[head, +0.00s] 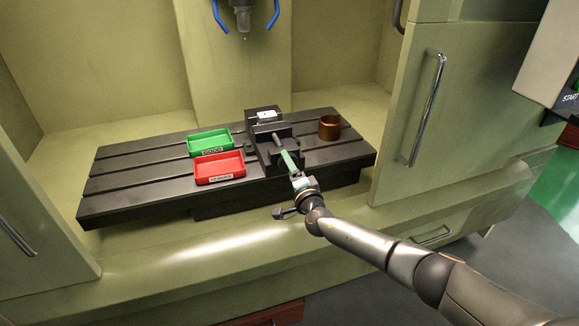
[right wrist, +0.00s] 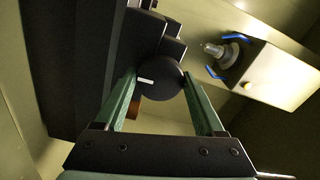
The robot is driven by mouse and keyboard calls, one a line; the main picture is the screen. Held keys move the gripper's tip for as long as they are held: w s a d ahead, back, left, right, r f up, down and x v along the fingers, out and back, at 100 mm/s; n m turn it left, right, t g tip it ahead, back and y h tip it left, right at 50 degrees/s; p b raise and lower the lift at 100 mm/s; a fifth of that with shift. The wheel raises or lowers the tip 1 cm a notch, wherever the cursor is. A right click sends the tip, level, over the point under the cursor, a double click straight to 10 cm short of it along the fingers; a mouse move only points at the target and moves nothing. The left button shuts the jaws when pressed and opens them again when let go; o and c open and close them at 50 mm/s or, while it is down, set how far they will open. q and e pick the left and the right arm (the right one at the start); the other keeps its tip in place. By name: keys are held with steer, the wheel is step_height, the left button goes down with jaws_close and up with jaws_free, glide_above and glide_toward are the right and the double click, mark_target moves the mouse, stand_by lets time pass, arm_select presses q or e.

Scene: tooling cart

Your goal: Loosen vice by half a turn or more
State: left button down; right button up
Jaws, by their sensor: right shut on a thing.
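The black vice (head: 262,148) stands on the slotted machine table, with a pale block (head: 266,116) at its top. My right gripper (head: 286,156) is at the front of the vice, its green fingers reaching toward it. In the right wrist view the two green fingers (right wrist: 163,92) are on either side of a round black vice knob (right wrist: 166,88), which carries a short white mark. The fingers are shut on this knob. The finger contact is partly hidden in the head view. My left gripper is not in view.
A green bin (head: 210,141) and a red bin (head: 219,167) sit on the slotted table (head: 130,182), left of the vice. A copper-coloured cup (head: 329,128) stands right of it. A spindle (head: 242,14) hangs above. An open cabinet door with a handle (head: 426,110) is at right.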

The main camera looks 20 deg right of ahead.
steer(key=shift+n, duration=0.3)
steer(key=o, duration=1.4)
steer(key=shift+c, duration=0.2)
steer(key=s, duration=1.2)
steer(key=shift+s+d, duration=0.2)
steer(key=shift+s, duration=0.05)
